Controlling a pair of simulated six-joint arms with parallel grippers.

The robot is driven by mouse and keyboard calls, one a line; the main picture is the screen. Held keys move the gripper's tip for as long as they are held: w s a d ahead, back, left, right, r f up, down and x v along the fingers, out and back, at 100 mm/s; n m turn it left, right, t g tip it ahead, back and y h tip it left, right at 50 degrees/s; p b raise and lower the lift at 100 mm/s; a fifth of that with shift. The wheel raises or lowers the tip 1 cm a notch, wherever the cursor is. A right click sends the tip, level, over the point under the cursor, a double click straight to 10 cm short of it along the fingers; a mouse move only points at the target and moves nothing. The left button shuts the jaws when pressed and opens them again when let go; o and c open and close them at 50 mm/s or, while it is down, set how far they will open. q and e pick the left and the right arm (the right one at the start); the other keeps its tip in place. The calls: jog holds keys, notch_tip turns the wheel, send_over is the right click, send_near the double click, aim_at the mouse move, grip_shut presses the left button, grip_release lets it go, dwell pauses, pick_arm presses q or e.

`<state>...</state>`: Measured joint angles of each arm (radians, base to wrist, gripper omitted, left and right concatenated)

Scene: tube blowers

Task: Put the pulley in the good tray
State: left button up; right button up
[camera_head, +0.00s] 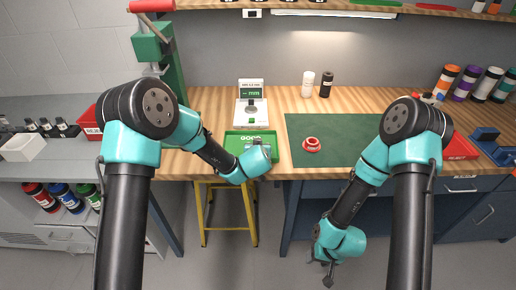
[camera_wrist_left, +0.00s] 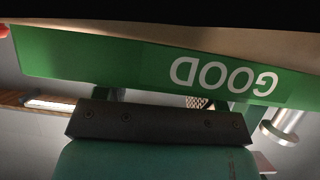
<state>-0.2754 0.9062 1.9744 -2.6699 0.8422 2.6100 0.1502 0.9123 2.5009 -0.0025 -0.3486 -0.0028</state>
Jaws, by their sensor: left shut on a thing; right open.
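The green good tray (camera_head: 235,139) sits at the table's front edge, left of the mat; its front wall with upside-down "GOOD" lettering also shows close up in the left wrist view (camera_wrist_left: 100,55). My left gripper (camera_head: 263,145) is at the tray's right part, in front of it in the head view. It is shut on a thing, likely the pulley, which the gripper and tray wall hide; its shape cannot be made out. My right gripper (camera_head: 328,274) is open and empty, low in front of the table.
A dark green mat (camera_head: 345,130) carries a red round object (camera_head: 311,145). A white gauge (camera_head: 251,112) stands behind the tray. A red bin (camera_head: 462,147) is at the right, a green press (camera_head: 150,47) at the left. White and black bottles (camera_head: 307,84) stand at the back.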

pick_arm(q)
jog(key=shift+f, duration=0.1)
jog(key=o, duration=1.1)
jog(key=shift+s+r, duration=0.3)
jog(key=shift+r, duration=0.05)
jog(key=v, duration=1.1)
jog(key=shift+s+a, duration=0.1)
jog(key=shift+s, duration=0.05)
jog(key=shift+a, duration=0.1)
